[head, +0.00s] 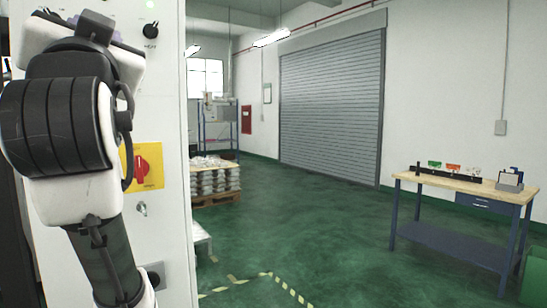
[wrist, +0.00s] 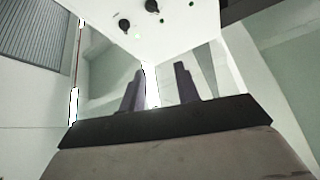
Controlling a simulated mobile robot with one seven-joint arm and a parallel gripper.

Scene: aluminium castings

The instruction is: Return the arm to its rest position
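My arm (head: 75,130) fills the left side of the head view, bent, with its lower part running down past the bottom edge. In the wrist view my gripper (wrist: 160,76) shows two dark fingers standing apart with a clear gap. Nothing is between them. Beyond the fingers is a white surface with dark round knobs, and the grey shutter shows at the upper left.
A white cabinet (head: 172,220) with a red rotary switch (head: 142,166) on a yellow plate stands close behind my arm. A pallet of stacked castings (head: 215,178) is farther back. A workbench (head: 455,185) stands at right. Green floor between is clear.

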